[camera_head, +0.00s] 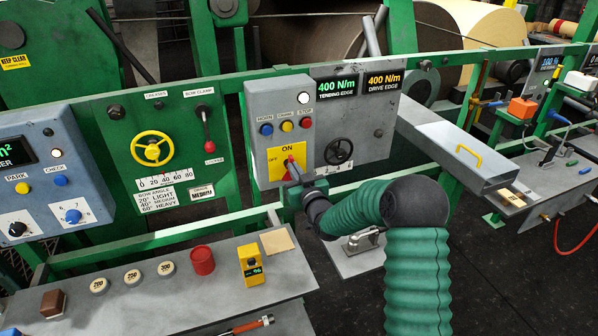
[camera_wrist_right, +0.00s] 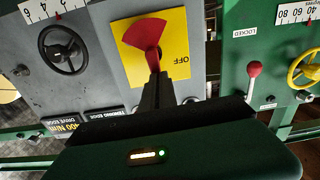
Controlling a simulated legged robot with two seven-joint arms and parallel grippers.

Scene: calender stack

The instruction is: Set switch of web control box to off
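The web control box (camera_head: 346,148) is a grey box with two 400 N/m displays. Its switch is a red handle (camera_head: 291,161) on a yellow plate (camera_head: 272,158) marked ON at the top and OFF at the left. In the right wrist view, which is upside down, the red handle (camera_wrist_right: 147,34) fans out in front of the yellow plate (camera_wrist_right: 178,62). My right gripper (camera_wrist_right: 154,76) is at the handle's narrow end, its fingers close together and apparently shut on it. In the head view my right gripper (camera_head: 293,173) partly covers the switch. My left gripper is not in view.
Blue, yellow and red buttons (camera_head: 286,126) sit above the switch, and a black handwheel (camera_head: 340,151) is to its right. A red-knobbed lever (camera_head: 209,146) and yellow handwheel (camera_head: 152,149) are to the left. A grey shelf (camera_head: 190,283) holds small items below.

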